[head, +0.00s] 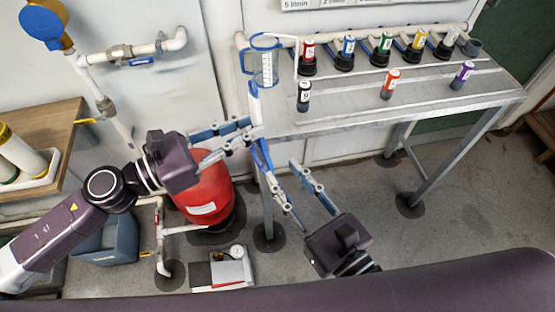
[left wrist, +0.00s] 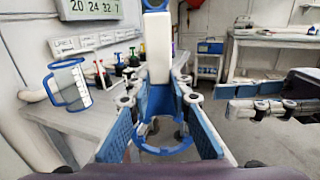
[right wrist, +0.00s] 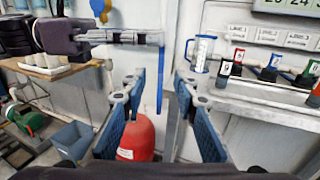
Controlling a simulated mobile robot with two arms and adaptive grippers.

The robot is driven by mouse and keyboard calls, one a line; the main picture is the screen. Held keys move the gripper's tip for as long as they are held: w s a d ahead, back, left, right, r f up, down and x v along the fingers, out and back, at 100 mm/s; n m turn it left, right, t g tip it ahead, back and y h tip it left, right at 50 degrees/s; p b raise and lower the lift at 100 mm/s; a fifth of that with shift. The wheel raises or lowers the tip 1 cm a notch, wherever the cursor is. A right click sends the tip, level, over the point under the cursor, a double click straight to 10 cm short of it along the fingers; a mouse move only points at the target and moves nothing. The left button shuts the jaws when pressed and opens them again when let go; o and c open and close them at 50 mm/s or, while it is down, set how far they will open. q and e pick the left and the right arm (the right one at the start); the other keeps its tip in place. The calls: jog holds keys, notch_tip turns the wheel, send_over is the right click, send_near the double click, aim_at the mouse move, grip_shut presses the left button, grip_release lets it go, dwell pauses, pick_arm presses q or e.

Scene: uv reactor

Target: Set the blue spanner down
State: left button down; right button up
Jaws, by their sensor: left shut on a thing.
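My left gripper (head: 253,132) is shut on the blue spanner (head: 255,105) just off the left end of the grey bench (head: 330,122). The spanner has a white grip and blue ends. In the left wrist view the spanner (left wrist: 158,48) stands between the fingers, with its open blue jaw toward my wrist. In the right wrist view the spanner (right wrist: 160,85) hangs edge-on below the left fingers. The fingers hide its middle. My right gripper (head: 285,180) is open and empty, lower and to the right, in front of the bench.
A blue-rimmed measuring jug (head: 266,65) is at the bench's left end, close behind the spanner. Several coloured bottles (head: 346,55) line the bench's back, with a few nearer. A red vessel (head: 205,190) stands below my left gripper. The bench's front strip is clear.

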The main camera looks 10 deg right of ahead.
aim_at(260, 142)
jog(key=shift+x, duration=5.9)
jog(key=shift+c, duration=0.7)
grip_shut()
pick_arm(q)
jog(key=c, duration=1.7)
grip_release()
